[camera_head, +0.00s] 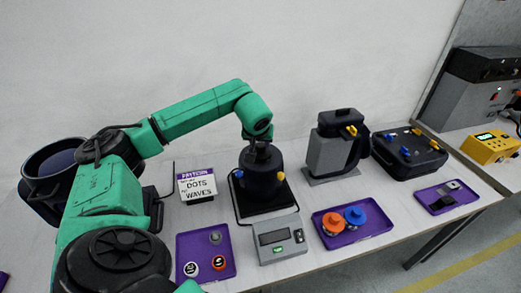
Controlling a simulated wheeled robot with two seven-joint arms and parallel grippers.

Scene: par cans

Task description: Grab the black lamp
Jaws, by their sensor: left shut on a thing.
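A black lamp (262,181), a short dark can with a blue knob and a yellow knob on its sides, stands on a black square plate (270,205) in the middle of the table. My left arm reaches over from the left, and my left gripper (260,152) points down at the top of this lamp. The gripper is shut on the lamp's top part; its fingertips are small and dark against the lamp, so the exact contact is hard to see. The lamp looks upright. I cannot tell whether it is clear of the plate. My right gripper is not in view.
A larger dark can (40,195) stands at the left, partly behind my arm. Purple trays (222,240) hold small parts. A grey device (279,238) stands in front of the plate. A grey-black fixture (325,155) and black case (408,160) stand to the right.

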